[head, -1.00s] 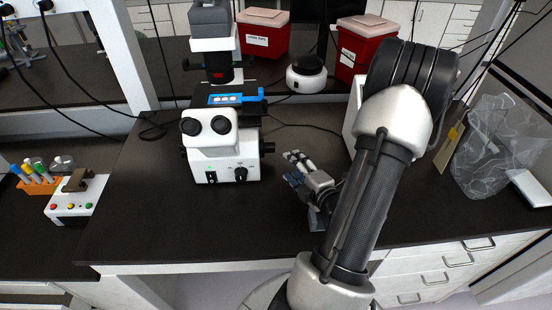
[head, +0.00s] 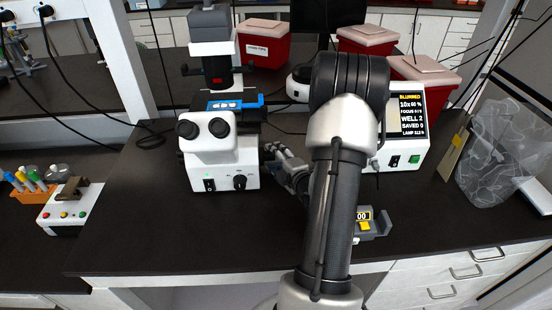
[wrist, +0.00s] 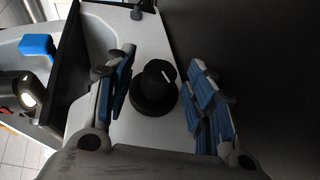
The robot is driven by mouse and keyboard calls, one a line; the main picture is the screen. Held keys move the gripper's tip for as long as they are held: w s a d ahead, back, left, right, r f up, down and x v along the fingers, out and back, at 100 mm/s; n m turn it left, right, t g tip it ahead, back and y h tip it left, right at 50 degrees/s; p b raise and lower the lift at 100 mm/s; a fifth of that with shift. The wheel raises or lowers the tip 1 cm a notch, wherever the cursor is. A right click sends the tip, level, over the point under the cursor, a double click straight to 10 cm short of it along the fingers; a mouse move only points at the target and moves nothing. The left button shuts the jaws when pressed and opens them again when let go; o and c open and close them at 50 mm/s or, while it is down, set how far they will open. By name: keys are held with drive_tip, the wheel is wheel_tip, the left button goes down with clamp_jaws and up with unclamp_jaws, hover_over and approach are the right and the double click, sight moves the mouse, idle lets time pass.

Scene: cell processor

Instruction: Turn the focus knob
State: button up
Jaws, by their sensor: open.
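The white microscope (head: 222,176) stands left of the middle of the bench. In the wrist view a black round knob (wrist: 154,92) with a white mark sits on its white body. My gripper (head: 272,157) is at the microscope's right side, fingers pointing left toward it. In the wrist view my gripper (wrist: 160,78) is open, with the blue-padded fingers on both sides of the knob and a gap to each. Whether the fingertips are level with the knob is unclear. Another black knob (head: 240,182) shows on the microscope's front. My gripper hides the right-side knob in the head view.
A white box with a screen (head: 411,118) reading BLURRED and WELL 2 stands at the right. A small grey device (head: 373,225) is partly behind my arm. Red bins (head: 264,45) stand at the back. A clear bag (head: 505,150) lies right.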

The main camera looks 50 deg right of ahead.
drive_tip(key=shift+c, duration=0.5)
drive_tip(key=c, duration=1)
drive_tip(key=shift+o, duration=0.2)
drive_tip(key=shift+r, duration=0.1)
